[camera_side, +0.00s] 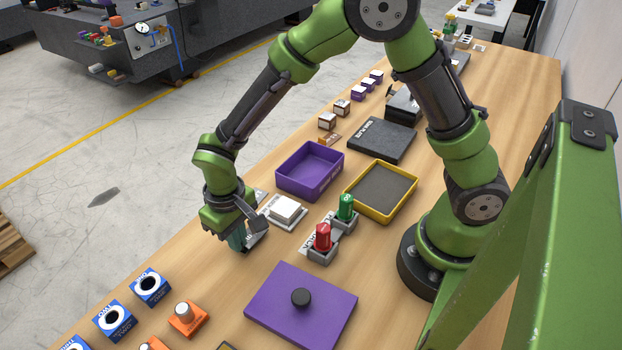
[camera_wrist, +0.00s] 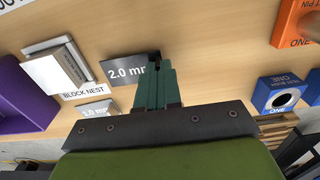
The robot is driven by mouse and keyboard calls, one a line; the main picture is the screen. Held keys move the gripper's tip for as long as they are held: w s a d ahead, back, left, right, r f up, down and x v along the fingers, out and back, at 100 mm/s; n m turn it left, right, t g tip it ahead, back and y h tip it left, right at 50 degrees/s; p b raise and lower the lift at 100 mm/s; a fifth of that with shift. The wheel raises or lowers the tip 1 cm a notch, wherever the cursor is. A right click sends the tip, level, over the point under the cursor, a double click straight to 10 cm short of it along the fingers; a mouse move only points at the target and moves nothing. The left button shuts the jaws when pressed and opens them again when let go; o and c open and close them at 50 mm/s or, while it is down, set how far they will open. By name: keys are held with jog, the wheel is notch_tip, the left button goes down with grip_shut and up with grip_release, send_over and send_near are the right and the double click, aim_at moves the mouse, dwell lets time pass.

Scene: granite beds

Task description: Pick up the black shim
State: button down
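A dark grey to black plate marked "2.0 mm" (camera_wrist: 122,68), which looks like the black shim, lies by the table edge. My gripper (camera_wrist: 157,66) points down over the right part of this plate, and its two dark green fingers sit close together. A small black piece shows at the fingertips; I cannot tell whether it is pinched between them. In the side view my gripper (camera_side: 238,243) is low at the table, with the dark plate (camera_side: 257,239) showing just right of it. The fingers hide part of the plate.
A block nest (camera_side: 284,210) with a pale block stands close by. A paler marked plate (camera_wrist: 96,109) lies near it.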

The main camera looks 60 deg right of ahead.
jog(key=shift+a+r, duration=0.2)
jog(key=shift+r, duration=0.45)
jog(key=shift+a+r, duration=0.2)
jog(key=shift+r, duration=0.4)
dwell(0.4)
jog(key=shift+r, duration=2.5)
jog(key=shift+d, duration=0.15)
